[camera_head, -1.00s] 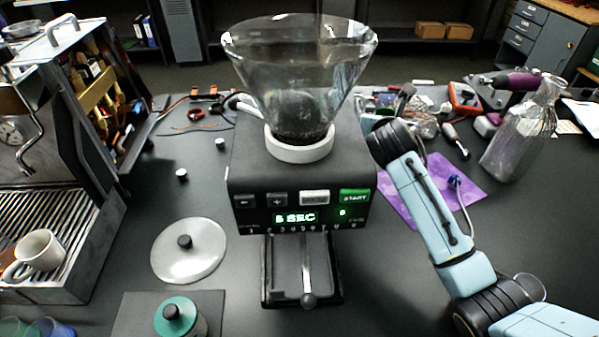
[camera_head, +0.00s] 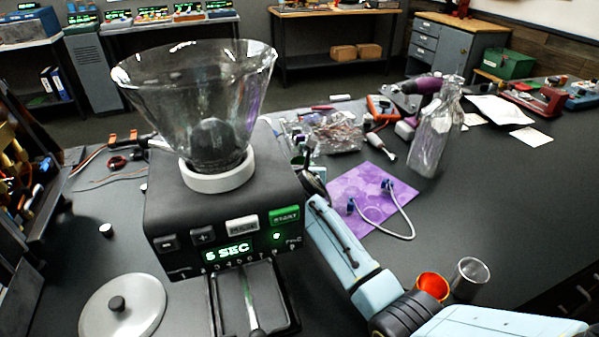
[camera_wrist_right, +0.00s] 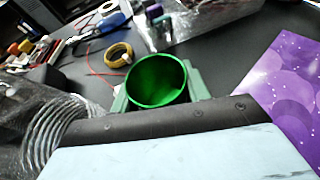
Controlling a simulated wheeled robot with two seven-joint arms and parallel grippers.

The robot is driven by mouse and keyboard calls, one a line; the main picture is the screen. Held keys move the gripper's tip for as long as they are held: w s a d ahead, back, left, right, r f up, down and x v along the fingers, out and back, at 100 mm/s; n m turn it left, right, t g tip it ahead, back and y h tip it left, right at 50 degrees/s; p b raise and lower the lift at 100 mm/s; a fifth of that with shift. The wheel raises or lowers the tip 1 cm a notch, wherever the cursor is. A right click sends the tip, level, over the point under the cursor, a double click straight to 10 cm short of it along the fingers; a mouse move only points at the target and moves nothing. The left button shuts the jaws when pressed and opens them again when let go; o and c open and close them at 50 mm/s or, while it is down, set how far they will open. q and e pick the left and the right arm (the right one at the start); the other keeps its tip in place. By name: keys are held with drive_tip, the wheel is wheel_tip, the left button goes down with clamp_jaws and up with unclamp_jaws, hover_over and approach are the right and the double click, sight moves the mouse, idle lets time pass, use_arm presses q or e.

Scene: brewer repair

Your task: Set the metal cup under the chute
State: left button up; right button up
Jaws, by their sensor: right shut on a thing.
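The right wrist view shows a shiny green cup (camera_wrist_right: 157,82), seen from above into its open mouth. My right gripper (camera_wrist_right: 160,98) is shut on it, with a pale green jaw on either side. In the head view my right arm reaches to the right side of the black grinder (camera_head: 220,222), and the gripper and cup are mostly hidden there. The grinder carries a clear glass hopper (camera_head: 200,105) and shows "5 SEC" on its panel. Its front tray (camera_head: 235,295) shows below the panel. The chute itself cannot be made out. My left gripper is out of view.
A purple mat (camera_head: 345,205) with a looped grey cable lies right of the grinder. An orange cup (camera_head: 432,286) and a clear glass (camera_head: 470,278) stand beside my arm. A glass bottle (camera_head: 435,135) stands behind. A round lid (camera_head: 122,305) lies left. The table's right side is mostly clear.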

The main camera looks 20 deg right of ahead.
drive_tip(key=shift+f, duration=0.2)
drive_tip(key=o, duration=1.1)
